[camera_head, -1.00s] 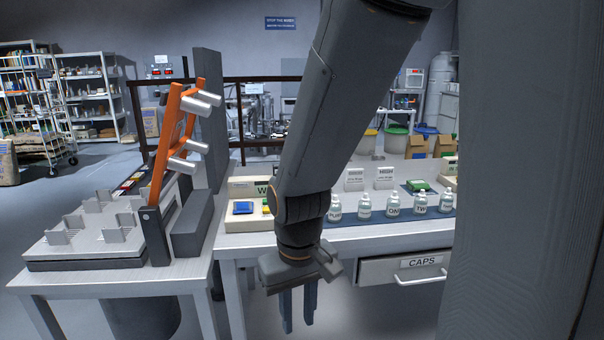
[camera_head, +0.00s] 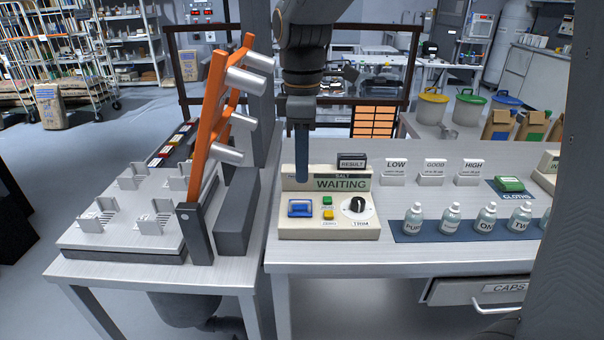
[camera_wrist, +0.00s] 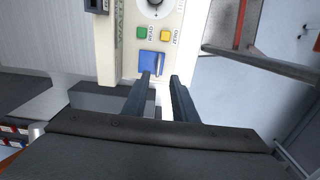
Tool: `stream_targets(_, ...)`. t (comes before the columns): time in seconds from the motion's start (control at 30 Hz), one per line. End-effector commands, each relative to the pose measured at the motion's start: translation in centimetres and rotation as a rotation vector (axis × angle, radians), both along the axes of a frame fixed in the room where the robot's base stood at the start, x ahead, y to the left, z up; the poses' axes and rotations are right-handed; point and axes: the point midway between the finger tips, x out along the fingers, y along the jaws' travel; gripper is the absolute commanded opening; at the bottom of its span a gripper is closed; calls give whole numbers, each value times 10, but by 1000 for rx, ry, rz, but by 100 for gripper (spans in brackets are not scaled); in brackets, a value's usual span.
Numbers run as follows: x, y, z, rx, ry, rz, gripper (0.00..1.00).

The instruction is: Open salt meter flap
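The salt meter (camera_head: 330,224) is a beige box on the bench in the head view, with a display reading WAITING. Its blue flap (camera_head: 300,208) is at the left of its top face. It looks closed. The flap also shows in the wrist view (camera_wrist: 152,62), beside the green READ and yellow ZERO buttons. My gripper (camera_head: 301,180) points down just above the flap, seemingly apart from it. In the wrist view its fingers (camera_wrist: 161,76) are open with an empty gap. The left fingertip overlaps the flap's lower edge there. The head view shows the fingers edge-on.
A black dial (camera_head: 357,204) sits right of the buttons. A RESULT block (camera_head: 352,161) stands behind the display. Labelled bottles (camera_head: 450,216) line a blue mat to the right. An orange rack (camera_head: 210,125) and grey block (camera_head: 237,210) stand on the left table.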

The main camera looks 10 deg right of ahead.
Motion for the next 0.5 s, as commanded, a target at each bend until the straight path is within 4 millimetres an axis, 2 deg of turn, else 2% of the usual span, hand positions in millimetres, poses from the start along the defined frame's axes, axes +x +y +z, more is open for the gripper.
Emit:
stream_targets(0.13,1,-3,-8,-1,5,19,25)
stream_targets(0.5,2,-8,-62,-1,4,5,25)
